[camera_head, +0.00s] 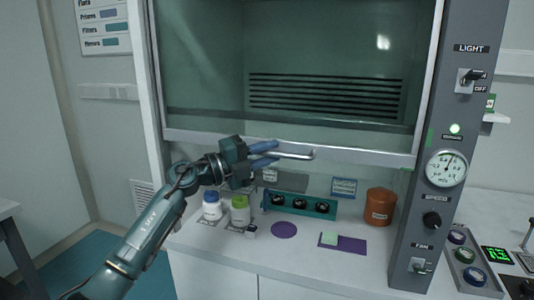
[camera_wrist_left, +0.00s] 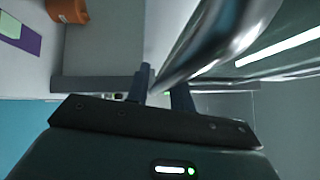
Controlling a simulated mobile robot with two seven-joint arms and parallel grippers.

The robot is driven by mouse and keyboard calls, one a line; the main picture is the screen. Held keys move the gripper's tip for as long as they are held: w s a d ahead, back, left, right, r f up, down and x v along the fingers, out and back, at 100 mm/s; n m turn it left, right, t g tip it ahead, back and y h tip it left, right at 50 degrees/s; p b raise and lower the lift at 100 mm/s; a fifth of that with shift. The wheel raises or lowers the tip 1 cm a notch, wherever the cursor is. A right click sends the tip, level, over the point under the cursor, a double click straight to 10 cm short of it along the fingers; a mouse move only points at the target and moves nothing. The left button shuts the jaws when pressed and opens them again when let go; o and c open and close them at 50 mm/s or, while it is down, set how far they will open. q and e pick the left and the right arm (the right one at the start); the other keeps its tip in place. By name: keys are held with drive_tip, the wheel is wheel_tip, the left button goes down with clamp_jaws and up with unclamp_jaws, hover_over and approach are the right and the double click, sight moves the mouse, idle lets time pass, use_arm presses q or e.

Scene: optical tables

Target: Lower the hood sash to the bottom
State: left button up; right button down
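The glass hood sash (camera_head: 200,70) is part-way up, leaving a gap between its pale bottom rail (camera_head: 370,153) and the worktop. A silver bar handle (camera_head: 298,155) stands out from the rail. My left gripper (camera_head: 272,152) is at the left part of this handle, its blue fingers apart above and below the bar. In the left wrist view the handle (camera_wrist_left: 215,45) runs toward the space between the fingers (camera_wrist_left: 162,90), where some background shows. Firm contact cannot be made out. My right gripper is not in view.
Inside stand white-and-blue and green-lidded bottles (camera_head: 212,207), a teal rack (camera_head: 300,205) and a brown jar (camera_head: 380,207). A purple mat (camera_head: 352,244) lies in front. The grey control post (camera_head: 430,190) with gauge and switches bounds the right side.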

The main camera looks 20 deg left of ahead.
use_arm(q)
clamp_jaws()
